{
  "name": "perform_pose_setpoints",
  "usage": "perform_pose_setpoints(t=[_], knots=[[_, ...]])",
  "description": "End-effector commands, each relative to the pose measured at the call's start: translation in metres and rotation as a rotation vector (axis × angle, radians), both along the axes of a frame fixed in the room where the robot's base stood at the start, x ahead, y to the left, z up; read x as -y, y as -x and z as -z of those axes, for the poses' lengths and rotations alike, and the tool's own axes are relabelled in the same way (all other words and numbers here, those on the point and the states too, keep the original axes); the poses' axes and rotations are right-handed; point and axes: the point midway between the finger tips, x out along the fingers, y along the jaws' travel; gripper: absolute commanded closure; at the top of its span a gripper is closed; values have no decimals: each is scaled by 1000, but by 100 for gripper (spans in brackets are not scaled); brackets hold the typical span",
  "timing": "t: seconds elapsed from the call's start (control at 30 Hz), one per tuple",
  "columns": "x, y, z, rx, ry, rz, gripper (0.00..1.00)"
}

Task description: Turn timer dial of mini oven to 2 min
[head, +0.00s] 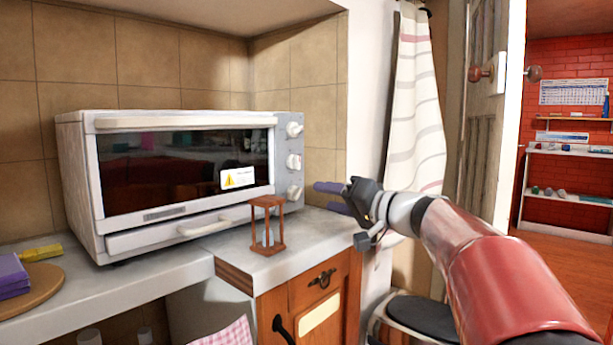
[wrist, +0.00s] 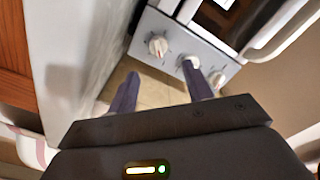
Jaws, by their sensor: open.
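The white mini oven (head: 84,170) stands on the worktop with its door closed. Its grey control panel has three pale dials in a column: top dial (head: 294,130), middle dial (head: 293,161), bottom dial (head: 293,192). The markings are too small to read, so I cannot tell which is the timer. My gripper (head: 317,197) is open and empty, to the right of the bottom dial and apart from it. In the wrist view, the gripper (wrist: 161,76) points at the panel, with the bottom dial (wrist: 158,45) ahead between its fingers; the middle dial (wrist: 190,63) is partly hidden by one fingertip.
A small brown wooden hourglass frame (head: 267,225) stands on the worktop (head: 200,240) in front of the oven. A drawer cabinet (head: 315,300) is below. A striped curtain (head: 417,100) and a door are behind my arm. A purple item (head: 12,275) lies at the left.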

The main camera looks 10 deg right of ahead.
Motion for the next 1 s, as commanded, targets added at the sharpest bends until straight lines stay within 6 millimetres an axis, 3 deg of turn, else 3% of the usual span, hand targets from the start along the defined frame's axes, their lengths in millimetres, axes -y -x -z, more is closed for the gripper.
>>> perform_pose_setpoints(t=[0.5, 0.87, 1.0], knots=[[-41, -57, 1, -1, -2, -1, 50], [-45, -61, 2, 1, 0, -1, 50], [-45, -61, 2, 1, 0, -1, 68]])
